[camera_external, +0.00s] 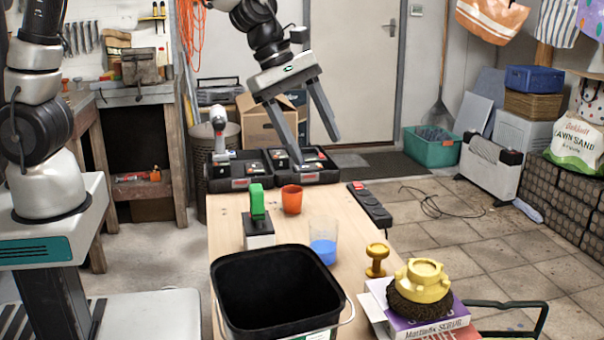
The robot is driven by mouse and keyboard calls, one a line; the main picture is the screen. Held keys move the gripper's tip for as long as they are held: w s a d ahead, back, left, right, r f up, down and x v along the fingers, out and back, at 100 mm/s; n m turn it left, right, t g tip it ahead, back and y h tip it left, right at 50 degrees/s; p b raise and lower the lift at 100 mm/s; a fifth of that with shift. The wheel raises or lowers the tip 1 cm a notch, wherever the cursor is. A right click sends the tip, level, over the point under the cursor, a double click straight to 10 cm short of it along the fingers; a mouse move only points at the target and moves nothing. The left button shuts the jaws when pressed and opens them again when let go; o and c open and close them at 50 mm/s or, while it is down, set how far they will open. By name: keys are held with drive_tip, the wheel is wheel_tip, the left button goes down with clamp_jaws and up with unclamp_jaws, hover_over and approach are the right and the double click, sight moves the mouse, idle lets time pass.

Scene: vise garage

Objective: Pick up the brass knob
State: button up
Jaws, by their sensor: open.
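The brass knob (377,258) is a small golden piece with a round top, a narrow neck and a wider base. It stands upright near the right edge of the wooden workbench (226,224). My gripper (317,150) hangs above the far end of the bench, fingers spread wide and pointing down. Nothing is between the fingers. It is well behind and above the knob, apart from it. Nothing hides the knob in this view.
A black bucket (272,262) stands left of the knob, with a blue-tinted cup (323,243) behind it. A yellow lidded object (423,280) sits on boxes (432,322) at right. An orange cup (291,199), green-topped object (257,207) and black power strip (370,206) stand farther back.

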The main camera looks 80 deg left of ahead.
drive_tip(key=w+a+f+n+y, duration=0.1)
drive_tip(key=w+f+n, duration=0.85)
drive_tip(key=f, duration=0.25)
drive_tip(key=b, duration=0.3)
approach(378, 259)
drive_tip(key=shift+n, duration=0.35)
drive_tip(key=w+f, duration=0.1)
drive_tip(key=w+a+f, duration=0.1)
drive_tip(key=f, duration=0.1)
drive_tip(key=w+a+f, duration=0.1)
drive_tip(key=shift+f, duration=0.35)
drive_tip(key=shift+s+b+x, duration=0.2)
drive_tip(key=shift+b+x, duration=0.1)
drive_tip(key=shift+x, duration=1.25)
drive_tip(key=shift+s+b+x, duration=0.2)
drive_tip(key=shift+b+x, duration=0.1)
drive_tip(key=shift+x, duration=1.3)
drive_tip(key=shift+d+f, duration=0.1)
drive_tip(key=c, duration=1.3)
